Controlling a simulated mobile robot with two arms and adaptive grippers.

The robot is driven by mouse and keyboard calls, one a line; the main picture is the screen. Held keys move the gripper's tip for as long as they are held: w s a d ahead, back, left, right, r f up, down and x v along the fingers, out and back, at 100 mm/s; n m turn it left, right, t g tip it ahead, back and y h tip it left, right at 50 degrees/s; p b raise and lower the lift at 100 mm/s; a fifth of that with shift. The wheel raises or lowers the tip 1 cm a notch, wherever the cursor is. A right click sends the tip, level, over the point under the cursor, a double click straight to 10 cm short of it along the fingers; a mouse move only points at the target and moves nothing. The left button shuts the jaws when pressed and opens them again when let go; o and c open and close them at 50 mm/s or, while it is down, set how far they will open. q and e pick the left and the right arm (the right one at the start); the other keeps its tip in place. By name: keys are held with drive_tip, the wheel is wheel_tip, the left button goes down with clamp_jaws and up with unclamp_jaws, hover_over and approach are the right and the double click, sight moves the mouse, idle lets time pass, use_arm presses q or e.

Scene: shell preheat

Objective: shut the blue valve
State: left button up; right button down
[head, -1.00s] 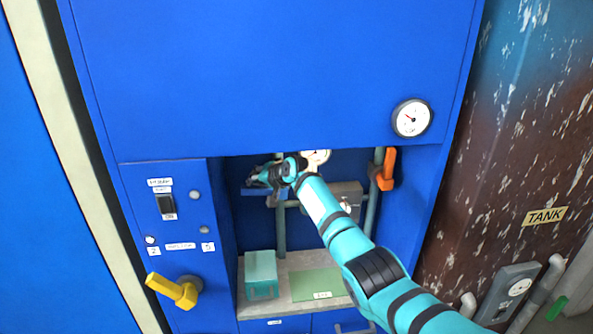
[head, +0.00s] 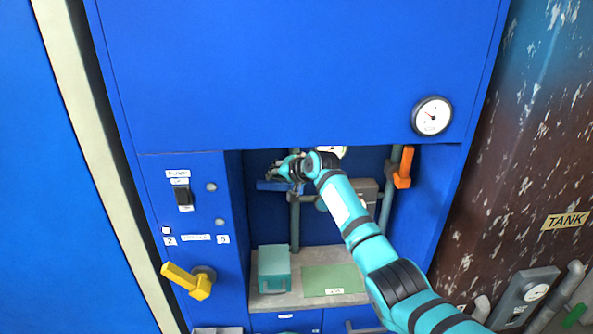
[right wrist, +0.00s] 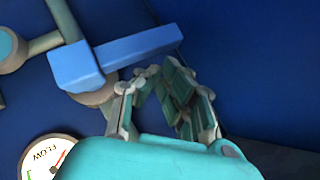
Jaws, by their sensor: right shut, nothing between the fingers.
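The blue valve's handle (head: 268,185) is a blue bar lying crosswise at the upper end of a grey-green vertical pipe in the recess, reaching left from the pipe. In the right wrist view the blue handle (right wrist: 128,54) runs across the upper part, with its round hub below its left end. My right gripper (head: 276,170) is at the handle, near its outer part. In the right wrist view the shut, empty fingers (right wrist: 148,76) are close beside the bar's edge; I cannot tell whether they touch it. My left gripper is out of view.
An orange handle (head: 403,167) sits on the pipe at the recess's right. A yellow lever (head: 188,281) sticks out from the left panel. A teal box (head: 274,269) and green mat (head: 331,280) lie on the recess's shelf. A flow gauge (right wrist: 46,158) is near my wrist.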

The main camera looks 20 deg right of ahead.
drive_tip(key=v, duration=0.9)
drive_tip(key=shift+s, duration=0.2)
drive_tip(key=shift+r, duration=0.1)
